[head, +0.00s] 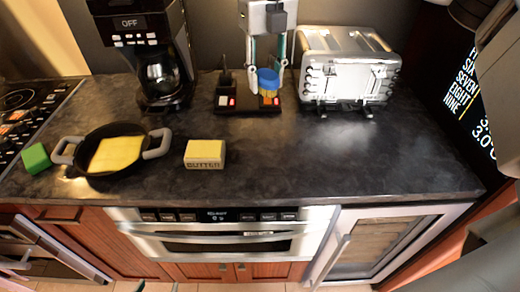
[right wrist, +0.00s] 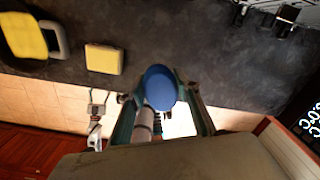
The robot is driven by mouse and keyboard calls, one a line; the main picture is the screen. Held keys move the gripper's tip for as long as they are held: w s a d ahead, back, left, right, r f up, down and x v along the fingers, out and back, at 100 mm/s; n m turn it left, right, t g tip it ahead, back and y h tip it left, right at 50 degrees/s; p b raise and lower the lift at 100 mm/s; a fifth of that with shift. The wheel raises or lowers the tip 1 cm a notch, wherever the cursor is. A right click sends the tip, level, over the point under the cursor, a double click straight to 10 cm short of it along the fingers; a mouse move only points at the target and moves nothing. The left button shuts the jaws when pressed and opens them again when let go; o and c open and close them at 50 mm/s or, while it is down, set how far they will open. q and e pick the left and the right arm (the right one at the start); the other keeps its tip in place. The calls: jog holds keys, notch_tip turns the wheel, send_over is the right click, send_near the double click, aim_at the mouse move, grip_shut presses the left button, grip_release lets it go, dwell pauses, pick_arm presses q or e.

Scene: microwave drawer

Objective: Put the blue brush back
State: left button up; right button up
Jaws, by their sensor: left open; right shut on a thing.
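The blue brush (head: 268,79) has a blue round top and a yellowish lower part in the head view. My right gripper (head: 266,70) hangs from the top centre and is shut on it. In the right wrist view the brush's blue round top (right wrist: 160,88) lies between the teal fingers. A black holder base (head: 227,105) with red lights and a dark upright piece shows at the back, below the brush. Whether the brush touches this base I cannot tell. My left gripper (head: 158,287) is open at the bottom edge, with only its fingertips showing.
A coffee maker (head: 158,60) stands to the base's left and a silver toaster (head: 350,65) to its right. A pan (head: 92,173), a butter block (head: 204,153) and a green block (head: 36,158) sit on the left counter. The front-centre counter (head: 320,165) is clear.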

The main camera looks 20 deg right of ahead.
aim_at(260, 147)
jog(key=m, duration=0.1)
jog(key=r+m, duration=0.1)
jog(key=a+m, duration=0.1)
jog(key=m, duration=0.1)
jog(key=shift+w+a+r, duration=0.1)
jog(key=shift+w+r, duration=0.1)
jog(key=shift+r, duration=0.05)
jog(key=shift+m, duration=0.3)
notch_tip(260, 147, down, 20)
jog(key=shift+r+p, duration=0.1)
jog(key=shift+p, duration=0.25)
jog(key=o, duration=1.2)
jog(key=shift+f, duration=0.2)
jog(key=shift+r, duration=0.15)
notch_tip(260, 147, up, 12)
jog(key=shift+a+r+b, duration=0.1)
jog(key=shift+b, duration=0.5)
